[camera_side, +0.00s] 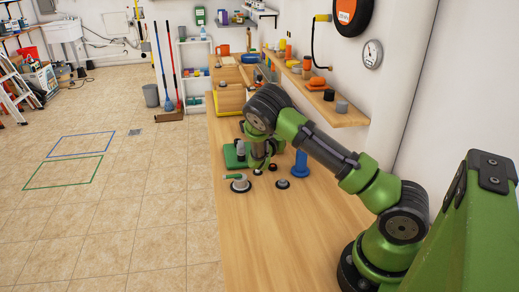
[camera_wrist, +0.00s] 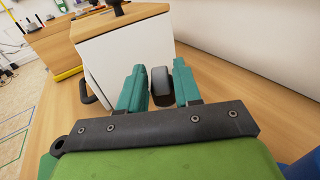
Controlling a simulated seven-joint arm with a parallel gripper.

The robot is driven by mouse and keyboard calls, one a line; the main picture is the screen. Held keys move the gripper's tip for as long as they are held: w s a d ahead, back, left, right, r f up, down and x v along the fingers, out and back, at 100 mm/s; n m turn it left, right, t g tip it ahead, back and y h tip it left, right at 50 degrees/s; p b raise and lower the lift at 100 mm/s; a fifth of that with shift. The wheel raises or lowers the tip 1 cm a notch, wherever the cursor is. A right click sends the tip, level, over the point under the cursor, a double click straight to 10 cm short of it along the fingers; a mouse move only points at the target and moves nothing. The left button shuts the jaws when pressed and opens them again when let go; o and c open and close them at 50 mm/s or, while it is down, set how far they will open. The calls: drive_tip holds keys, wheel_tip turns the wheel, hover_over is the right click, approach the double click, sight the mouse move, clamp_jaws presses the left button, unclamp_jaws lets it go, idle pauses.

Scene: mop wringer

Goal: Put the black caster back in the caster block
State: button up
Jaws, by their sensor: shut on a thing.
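My gripper (camera_wrist: 160,68) has its two teal fingers closed on either side of a dark wheel, which looks like the black caster (camera_wrist: 160,84). In the side view my gripper (camera_side: 260,164) hangs low over the bench, and the caster in it is too small to tell apart. Ahead of the fingers in the wrist view stands a pale-faced block with a wooden top (camera_wrist: 128,62). I cannot tell whether it is the caster block. Its lower part is partly hidden by the fingers.
A green item (camera_side: 234,158) is just left of my gripper. A blue cylinder (camera_side: 300,165), a dark round piece (camera_side: 283,183) and a grey round piece with a green part (camera_side: 240,185) stand nearby. The wooden bench (camera_side: 262,240) is clear toward the front.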

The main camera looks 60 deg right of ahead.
drive_tip(key=shift+f, duration=1.4)
idle(0.6)
drive_tip(key=o, duration=1.1)
drive_tip(key=shift+a, duration=0.1)
